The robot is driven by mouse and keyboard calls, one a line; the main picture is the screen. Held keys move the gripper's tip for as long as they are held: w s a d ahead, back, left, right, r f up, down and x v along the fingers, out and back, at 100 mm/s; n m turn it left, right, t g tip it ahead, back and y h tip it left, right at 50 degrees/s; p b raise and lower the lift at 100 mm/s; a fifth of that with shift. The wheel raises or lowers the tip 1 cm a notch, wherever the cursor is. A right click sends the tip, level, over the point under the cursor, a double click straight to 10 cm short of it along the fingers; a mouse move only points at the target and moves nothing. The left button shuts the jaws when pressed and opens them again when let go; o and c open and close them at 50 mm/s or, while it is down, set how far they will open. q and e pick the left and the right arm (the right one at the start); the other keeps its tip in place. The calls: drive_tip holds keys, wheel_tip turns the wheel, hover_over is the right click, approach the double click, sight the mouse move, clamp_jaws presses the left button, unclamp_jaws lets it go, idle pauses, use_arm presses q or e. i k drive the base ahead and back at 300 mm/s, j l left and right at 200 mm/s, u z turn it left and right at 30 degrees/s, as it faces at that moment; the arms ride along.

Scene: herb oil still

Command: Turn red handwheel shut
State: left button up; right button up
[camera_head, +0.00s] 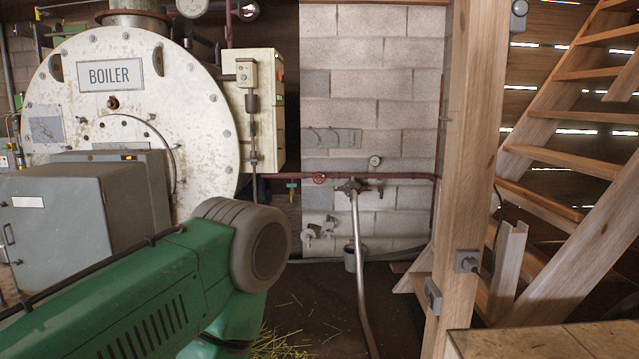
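A small red handwheel (318,179) sits on the dark red horizontal pipe (405,176) that runs in front of the block wall, right of the boiler. It is small in the picture, and whether its valve is open or shut cannot be told. Neither of my grippers is in view. Nothing touches the handwheel.
The white boiler (190,110) stands at the left, with a grey cabinet (65,225) before it. A green body with a grey rounded end fills the lower left. A slanting metal pipe (361,260), wooden post (465,150) and stairs (575,165) stand to the right.

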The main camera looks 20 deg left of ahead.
sight(318, 178)
drive_tip(key=i+j+u, duration=0.35)
drive_tip(key=j, duration=0.15)
drive_tip(key=i+j+u, duration=0.35)
drive_tip(key=j, duration=0.15)
drive_tip(key=i+j+u, duration=0.2)
drive_tip(key=i, duration=0.25)
drive_tip(key=i+j+u, duration=0.15)
drive_tip(key=i+j, duration=0.15)
drive_tip(key=i, duration=0.15)
drive_tip(key=i+j+u, duration=0.2)
drive_tip(key=i, duration=0.25)
drive_tip(key=i+l+z, duration=0.25)
drive_tip(key=i+z, duration=0.7)
drive_tip(key=i, duration=0.2)
drive_tip(key=i+j+z, duration=0.2)
drive_tip(key=i+z, duration=0.25)
drive_tip(key=i, duration=0.15)
